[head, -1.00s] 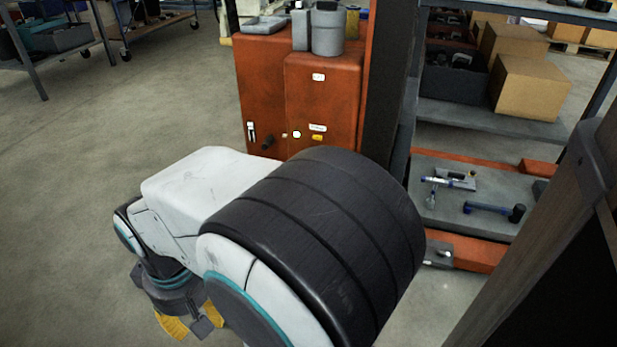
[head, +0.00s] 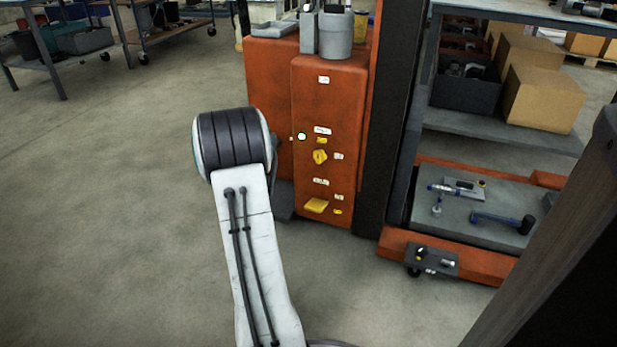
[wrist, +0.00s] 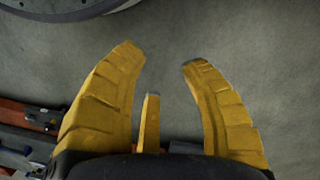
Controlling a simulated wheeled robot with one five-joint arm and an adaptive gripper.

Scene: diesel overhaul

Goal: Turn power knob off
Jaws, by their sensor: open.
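The orange cabinet (head: 338,108) stands upright at the centre in the head view. A yellow knob (head: 320,157) sits on its front face with small labels around it. A second yellow part (head: 316,205), wider and flatter, sits lower on the same face. I cannot tell from the labels which one is the power knob. My gripper (wrist: 163,62) shows in the wrist view with its yellow fingers apart and nothing between them, over grey floor. In the head view my gripper is hidden behind my arm, so its distance from the cabinet cannot be told.
A dark post borders the cabinet's right side. To its right, a shelf holds cardboard boxes (head: 541,98) and a hammer (head: 502,222). A low dark block (head: 432,260) sits at the orange base. A grey container (head: 336,35) stands on the cabinet.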

